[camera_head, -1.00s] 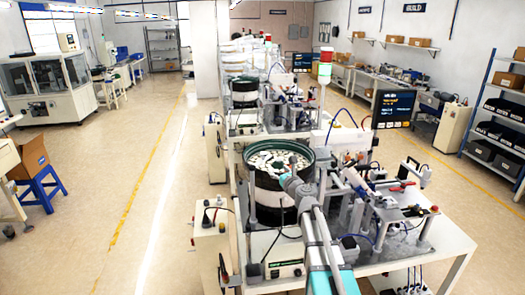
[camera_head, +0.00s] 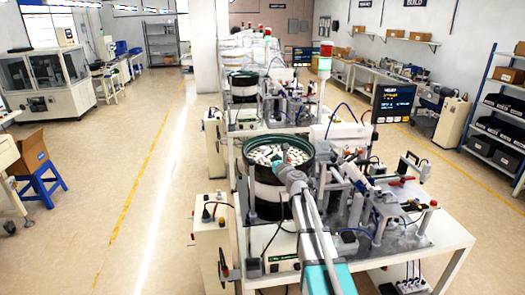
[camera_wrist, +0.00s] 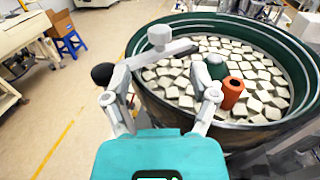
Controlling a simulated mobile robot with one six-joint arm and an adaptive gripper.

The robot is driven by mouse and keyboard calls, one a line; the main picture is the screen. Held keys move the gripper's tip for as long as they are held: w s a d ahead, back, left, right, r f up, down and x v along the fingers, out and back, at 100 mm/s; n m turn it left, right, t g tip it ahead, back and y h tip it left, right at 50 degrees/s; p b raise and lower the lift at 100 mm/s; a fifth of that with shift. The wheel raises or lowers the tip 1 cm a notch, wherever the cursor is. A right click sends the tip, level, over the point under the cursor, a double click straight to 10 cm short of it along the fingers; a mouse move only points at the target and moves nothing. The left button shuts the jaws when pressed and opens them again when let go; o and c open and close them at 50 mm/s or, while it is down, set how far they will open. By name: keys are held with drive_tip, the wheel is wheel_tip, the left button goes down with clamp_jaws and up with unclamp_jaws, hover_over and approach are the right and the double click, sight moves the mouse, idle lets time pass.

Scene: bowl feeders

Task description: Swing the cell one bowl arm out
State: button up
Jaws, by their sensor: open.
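The cell one bowl (camera_head: 307,150) is a dark green round feeder full of pale square parts. It fills the right of the wrist view (camera_wrist: 290,52). A grey bar (camera_wrist: 178,49) with a white upright knob (camera_wrist: 161,38) reaches over its near left rim; it looks like the bowl arm. A black ball (camera_wrist: 103,74) shows at the bar's left. My gripper (camera_wrist: 160,82) is open at the bowl's near rim, its fingers apart beneath the bar in the picture. I cannot tell whether they touch it. In the head view my gripper (camera_head: 279,166) hides the bar.
An orange cylinder (camera_wrist: 232,92) and a green dome (camera_wrist: 216,67) stand over the parts in the bowl. A fixture station (camera_head: 390,195) and a monitor (camera_head: 392,104) are at right. A second feeder (camera_head: 243,86) stands behind.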

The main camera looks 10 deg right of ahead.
sight(264, 151)
drive_tip(key=x, duration=0.8)
drive_tip(key=shift+w, duration=0.15)
drive_tip(key=shift+a, duration=0.15)
clamp_jaws()
